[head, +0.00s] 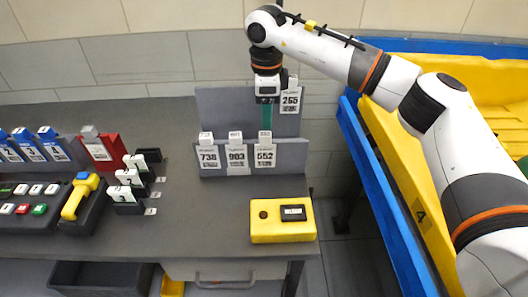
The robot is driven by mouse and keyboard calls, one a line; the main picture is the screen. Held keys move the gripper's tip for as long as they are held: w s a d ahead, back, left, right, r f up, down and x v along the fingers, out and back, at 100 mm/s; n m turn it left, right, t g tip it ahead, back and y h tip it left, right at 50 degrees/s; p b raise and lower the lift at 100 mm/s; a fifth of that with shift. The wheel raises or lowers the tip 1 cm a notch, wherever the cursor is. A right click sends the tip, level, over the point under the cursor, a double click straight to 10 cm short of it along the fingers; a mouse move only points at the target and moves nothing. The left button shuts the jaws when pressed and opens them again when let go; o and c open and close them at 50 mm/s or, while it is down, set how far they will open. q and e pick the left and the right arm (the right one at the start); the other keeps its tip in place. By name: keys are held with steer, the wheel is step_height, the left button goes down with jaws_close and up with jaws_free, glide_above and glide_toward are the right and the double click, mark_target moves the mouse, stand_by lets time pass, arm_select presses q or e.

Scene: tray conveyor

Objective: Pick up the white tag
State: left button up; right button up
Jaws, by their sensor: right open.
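Several white tags with black numbers stand in a grey two-tier rack (222,105). The front tier holds tag 738 (208,157), tag 903 (238,158) and tag 552 (265,157). Tag 265 (290,101) stands in the back tier. My right gripper (266,124) points down with teal fingers, open, just above tag 552 and left of tag 265. I cannot tell whether its fingers touch a tag. My left gripper is not in view.
A yellow box (281,222) with a small display sits at the front right of the grey table (205,222). Blue tags (47,145), a red holder (101,153) and a button panel (32,206) stand at left. A blue-edged yellow conveyor (378,190) runs at right.

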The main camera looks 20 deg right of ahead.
mark_target(265, 133)
steer(key=f+b, duration=0.2)
steer(key=f, duration=0.2)
steer(key=shift+w, duration=0.2)
step_height(265, 133, down, 3)
steer(key=shift+w+f+b, duration=0.1)
steer(key=shift+f+b, duration=0.05)
steer(key=shift+b, duration=0.95)
step_height(265, 133, down, 2)
steer(key=shift+w+f+b, duration=0.1)
steer(key=shift+f+b, duration=0.1)
steer(key=shift+b, duration=0.6)
steer(key=shift+w+f, duration=0.1)
steer(key=shift+f, duration=0.1)
steer(key=shift+r, duration=0.15)
steer(key=shift+c, duration=1.3)
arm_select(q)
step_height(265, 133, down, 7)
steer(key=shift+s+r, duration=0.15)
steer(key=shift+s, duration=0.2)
arm_select(e)
steer(key=c, duration=0.8)
